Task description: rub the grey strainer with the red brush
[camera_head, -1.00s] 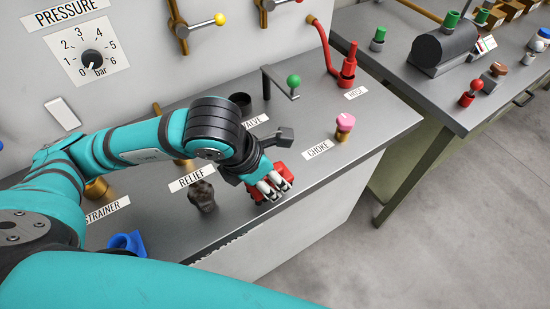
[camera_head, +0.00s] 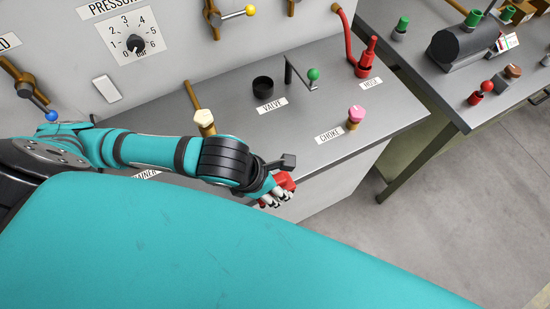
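My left gripper (camera_head: 274,197) reaches in from the left near the front edge of the grey bench. Its fingers are closed around a red object (camera_head: 286,181), which looks like the red brush. Most of the brush is hidden by the fingers, so its bristles cannot be made out. The grey strainer is not visible; my teal arm covers that part of the bench. My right gripper is out of view.
The bench holds a black valve cup (camera_head: 263,86), a green-knobbed lever (camera_head: 313,74), a pink choke knob (camera_head: 356,113) and a red hose fitting (camera_head: 367,58). A cream-topped brass fitting (camera_head: 204,119) stands just behind my arm. A second table (camera_head: 420,85) stands at the right.

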